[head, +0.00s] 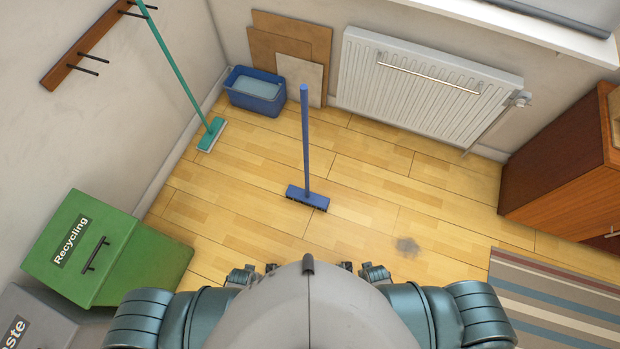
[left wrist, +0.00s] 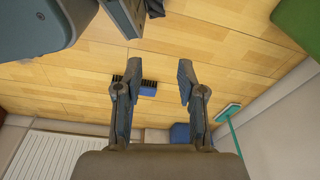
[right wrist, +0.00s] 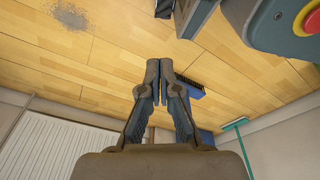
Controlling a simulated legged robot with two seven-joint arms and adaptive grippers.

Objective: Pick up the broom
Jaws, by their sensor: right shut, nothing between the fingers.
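A blue broom with an upright blue handle (head: 305,140) and a blue head (head: 308,197) with dark bristles stands on the floor ahead of me. Its head also shows in the left wrist view (left wrist: 148,90), partly behind a finger, and in the right wrist view (right wrist: 195,91). My left gripper (left wrist: 186,72) is open and empty, apart from the broom. My right gripper (right wrist: 159,70) is shut and empty, apart from the broom. In the head view both grippers are low in the picture, close to my body and nearer than the broom.
A teal mop (head: 178,75) leans at the left wall near a hook rail (head: 85,45). A blue bucket (head: 256,90), boards (head: 290,40) and a radiator (head: 420,85) line the back. A green recycling bin (head: 85,245) stands left. Dust (head: 407,246) and a striped rug (head: 550,300) lie right.

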